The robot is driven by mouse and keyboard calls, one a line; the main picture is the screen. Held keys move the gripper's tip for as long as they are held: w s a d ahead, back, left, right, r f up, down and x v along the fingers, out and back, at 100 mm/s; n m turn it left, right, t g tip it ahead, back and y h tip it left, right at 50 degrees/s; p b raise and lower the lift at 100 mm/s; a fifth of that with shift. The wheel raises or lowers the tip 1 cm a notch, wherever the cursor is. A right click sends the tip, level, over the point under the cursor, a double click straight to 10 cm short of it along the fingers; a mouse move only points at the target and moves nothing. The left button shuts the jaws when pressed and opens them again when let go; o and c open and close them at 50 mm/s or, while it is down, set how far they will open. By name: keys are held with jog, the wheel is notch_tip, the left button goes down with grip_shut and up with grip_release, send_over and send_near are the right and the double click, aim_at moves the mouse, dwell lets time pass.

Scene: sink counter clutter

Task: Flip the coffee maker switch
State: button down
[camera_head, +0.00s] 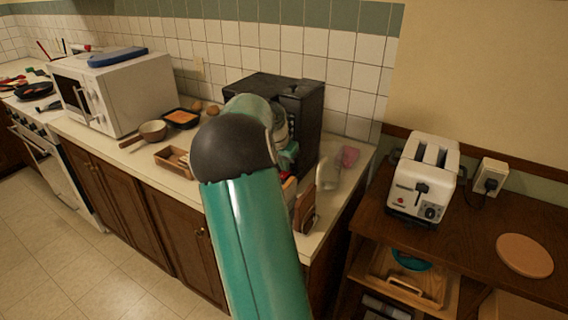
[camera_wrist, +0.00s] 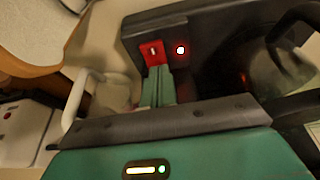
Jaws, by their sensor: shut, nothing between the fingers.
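The black coffee maker (camera_head: 308,112) stands on the counter against the tiled wall, partly hidden behind my arm. In the wrist view its dark front (camera_wrist: 215,60) fills the upper right. A lit red switch (camera_wrist: 153,50) is on it, with a small white light (camera_wrist: 180,50) beside it. My gripper (camera_wrist: 157,72) is shut and empty, its green fingertips right at the lower edge of the red switch. I cannot tell whether they touch it. The gripper is mostly hidden by my arm in the head view. The dark glass pot (camera_wrist: 283,72) is to the right of the fingers.
A white handled vessel (camera_wrist: 82,100) is close on the left of the fingers. Wooden boards (camera_head: 305,208) stand near the counter's front edge. A white toaster (camera_head: 424,178) is on the brown side table. A microwave (camera_head: 120,90), pan and wooden box are farther left.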

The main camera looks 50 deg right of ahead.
jog(key=shift+f, duration=0.25)
jog(key=shift+a+f, duration=0.1)
jog(key=shift+s+a, duration=0.1)
jog(key=shift+a, duration=0.7)
jog(key=shift+d+r, duration=0.1)
jog(key=shift+r, duration=0.2)
jog(key=v, duration=1.3)
jog(key=shift+d+r, duration=0.25)
jog(key=shift+r, duration=0.2)
